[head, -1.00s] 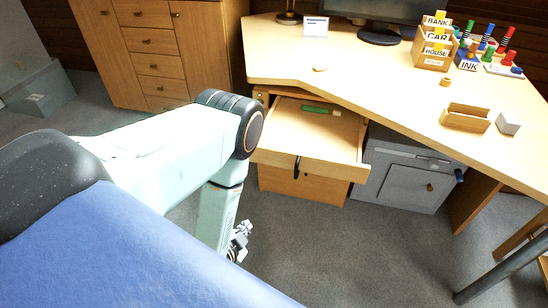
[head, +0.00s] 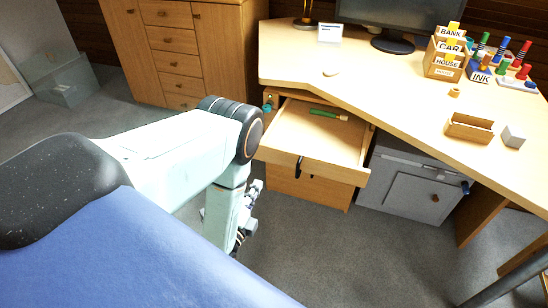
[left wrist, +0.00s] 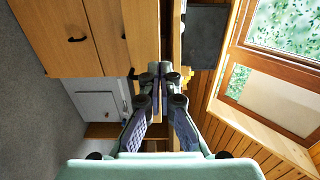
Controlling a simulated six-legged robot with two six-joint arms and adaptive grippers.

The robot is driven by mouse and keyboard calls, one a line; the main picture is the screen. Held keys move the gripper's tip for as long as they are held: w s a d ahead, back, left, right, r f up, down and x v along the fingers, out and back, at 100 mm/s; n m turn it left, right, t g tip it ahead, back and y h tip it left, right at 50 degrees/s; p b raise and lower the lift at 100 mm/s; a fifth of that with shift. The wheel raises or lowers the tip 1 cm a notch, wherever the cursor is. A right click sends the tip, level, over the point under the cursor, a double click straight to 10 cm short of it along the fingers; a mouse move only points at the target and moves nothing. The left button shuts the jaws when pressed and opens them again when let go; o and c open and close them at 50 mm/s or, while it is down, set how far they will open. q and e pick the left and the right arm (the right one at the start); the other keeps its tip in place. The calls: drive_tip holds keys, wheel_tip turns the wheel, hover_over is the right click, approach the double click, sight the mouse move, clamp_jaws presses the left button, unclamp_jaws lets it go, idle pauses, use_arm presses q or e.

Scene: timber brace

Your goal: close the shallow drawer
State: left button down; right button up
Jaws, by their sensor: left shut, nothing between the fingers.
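The shallow drawer (head: 318,138) under the desk top is pulled out, with a dark handle (head: 299,167) on its front. A green-handled item (head: 327,113) lies inside near the back. My left gripper (head: 252,193) hangs to the left of the drawer front and a little lower, apart from it in the head view. In the left wrist view my left gripper (left wrist: 160,72) is shut and empty. Its fingertips overlap the drawer and desk edges in the picture; I cannot tell the distance. My right gripper is not in view.
The desk (head: 400,105) holds a monitor (head: 394,14), labelled boxes (head: 446,55), a wooden tray (head: 469,128) and a grey block (head: 513,136). A lower drawer unit (head: 308,190) and a grey cabinet (head: 408,186) stand beneath. Grey floor (head: 350,250) is clear in front.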

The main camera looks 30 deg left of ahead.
use_arm(q)
drive_tip(key=b, duration=0.9)
approach(277, 150)
drive_tip(key=x, duration=0.6)
drive_tip(key=shift+w, duration=0.45)
